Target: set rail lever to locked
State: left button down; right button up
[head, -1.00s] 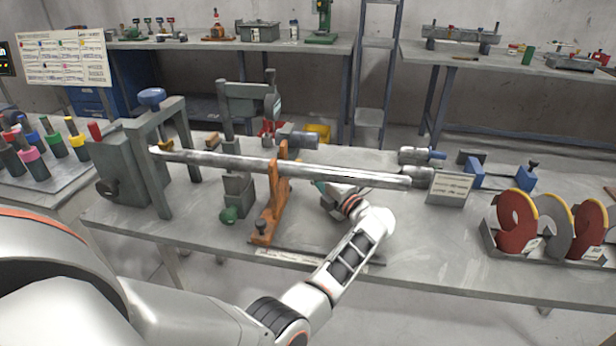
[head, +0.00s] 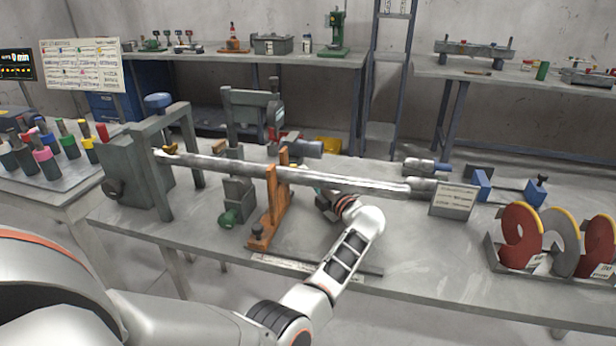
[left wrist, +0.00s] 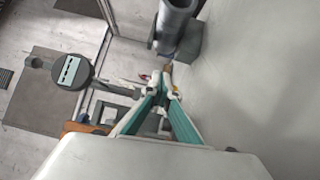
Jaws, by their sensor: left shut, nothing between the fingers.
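A long metal bar (head: 330,183) runs across the bench, from a grey frame (head: 186,125) at the left over an orange stand (head: 272,205). My left gripper (head: 322,194) is low beside the bar, right of the orange stand, partly hidden by the bar and my wrist. In the left wrist view its teal fingers (left wrist: 165,84) come together at the tips, shut and empty. A grey cylindrical part (left wrist: 174,22) stands just beyond the tips; contact is unclear. I cannot tell which part is the rail lever or how it is set. My right gripper is not in view.
A round gauge (left wrist: 72,72) is left of the fingers in the left wrist view. A label stand (head: 452,199), blue-ended parts (head: 483,185) and upright discs (head: 520,235) occupy the bench's right side. The front middle bench surface (head: 420,260) is clear.

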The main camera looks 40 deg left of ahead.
pick_arm(q)
jog(key=shift+w+a, duration=0.15)
jog(key=shift+a, duration=0.35)
dwell(0.3)
